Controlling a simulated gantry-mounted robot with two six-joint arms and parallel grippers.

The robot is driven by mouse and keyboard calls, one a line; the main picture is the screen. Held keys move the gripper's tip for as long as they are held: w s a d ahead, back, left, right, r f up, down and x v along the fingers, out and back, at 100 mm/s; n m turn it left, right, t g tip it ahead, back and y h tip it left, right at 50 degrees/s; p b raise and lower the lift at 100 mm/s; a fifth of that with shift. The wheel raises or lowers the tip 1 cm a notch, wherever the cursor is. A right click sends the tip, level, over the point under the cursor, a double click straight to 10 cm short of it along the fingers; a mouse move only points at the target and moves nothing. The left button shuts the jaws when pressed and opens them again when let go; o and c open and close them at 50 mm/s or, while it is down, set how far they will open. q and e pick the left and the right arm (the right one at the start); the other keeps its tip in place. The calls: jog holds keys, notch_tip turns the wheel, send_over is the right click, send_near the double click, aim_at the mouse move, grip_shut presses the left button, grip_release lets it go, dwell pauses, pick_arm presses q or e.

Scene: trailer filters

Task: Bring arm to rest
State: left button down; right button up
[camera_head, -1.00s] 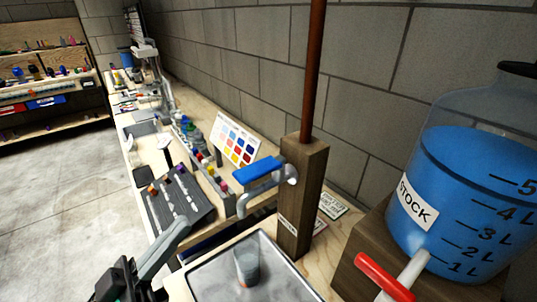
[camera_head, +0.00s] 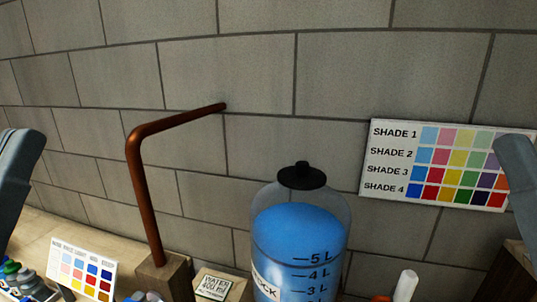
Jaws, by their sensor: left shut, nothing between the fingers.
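My left arm (camera_head: 22,175) stands raised at the left edge of the head view. Its gripper (camera_head: 7,145) is only partly in view there, largely cut off by the edge; it is shut and holds nothing. It is well apart from the bench items. A grey link of my right arm (camera_head: 518,172) shows at the right edge; the right gripper is not in view.
A clear jug of blue stock liquid (camera_head: 297,235) stands at the lower middle. A copper pipe (camera_head: 140,190) rises from a wooden post (camera_head: 163,277). A colour card (camera_head: 82,268) stands lower left. A shade chart (camera_head: 440,165) hangs on the block wall (camera_head: 240,75).

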notch_tip(320, 180, up, 38)
jog(key=p, duration=3.5)
jog(key=shift+d+h, duration=0.1)
jog(key=shift+h, duration=0.2)
